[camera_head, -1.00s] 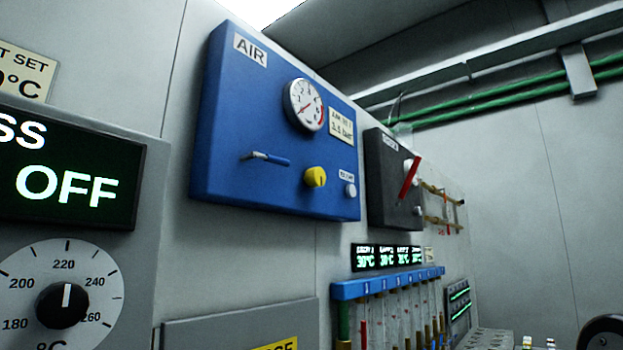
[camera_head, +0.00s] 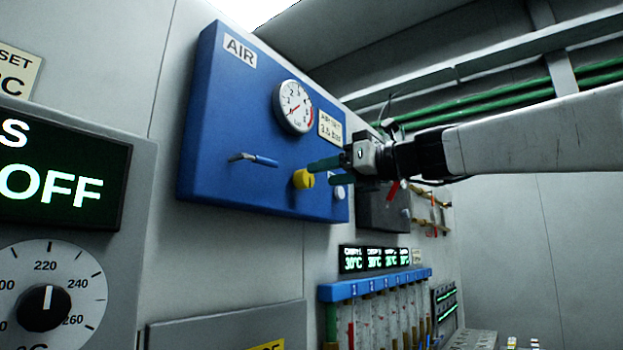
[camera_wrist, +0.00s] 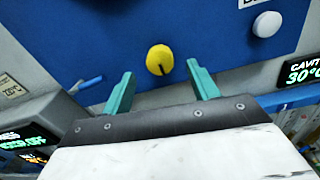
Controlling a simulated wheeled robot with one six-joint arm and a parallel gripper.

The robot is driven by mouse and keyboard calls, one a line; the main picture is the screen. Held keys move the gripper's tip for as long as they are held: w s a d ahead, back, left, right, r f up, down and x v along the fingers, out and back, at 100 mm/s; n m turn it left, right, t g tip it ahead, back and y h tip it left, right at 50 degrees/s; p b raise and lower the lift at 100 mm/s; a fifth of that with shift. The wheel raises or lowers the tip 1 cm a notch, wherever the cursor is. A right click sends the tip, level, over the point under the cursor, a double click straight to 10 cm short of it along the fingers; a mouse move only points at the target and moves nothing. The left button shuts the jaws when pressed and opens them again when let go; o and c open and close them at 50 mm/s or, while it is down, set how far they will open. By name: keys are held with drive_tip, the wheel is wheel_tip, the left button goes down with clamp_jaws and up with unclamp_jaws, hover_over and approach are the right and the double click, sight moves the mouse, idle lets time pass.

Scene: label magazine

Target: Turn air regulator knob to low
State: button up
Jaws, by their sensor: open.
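The yellow air regulator knob (camera_head: 303,179) is on the lower part of the blue AIR panel (camera_head: 225,130). A pressure gauge (camera_head: 294,107) is above it. In the wrist view the knob (camera_wrist: 160,59) has a dark pointer line toward its lower edge. It lies ahead of and between the two teal fingers. My gripper (camera_head: 324,171) is open, with its fingertips pointing left at the panel close to the knob. The wrist view also shows my gripper (camera_wrist: 157,84) empty. I cannot tell from these views whether the fingers touch the knob.
A blue-handled valve lever (camera_head: 253,159) sticks out left of the knob. A white button (camera_head: 338,192) is right of it. A dark panel with a red lever (camera_head: 392,191) is partly hidden behind my gripper. Blue-topped tubes (camera_head: 375,285) and a display (camera_head: 374,259) are below.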

sight(310, 178)
drive_tip(key=x, duration=0.5)
drive_tip(key=shift+c, duration=0.3)
drive_tip(key=c, duration=0.9)
drive_tip(key=shift+c, duration=0.2)
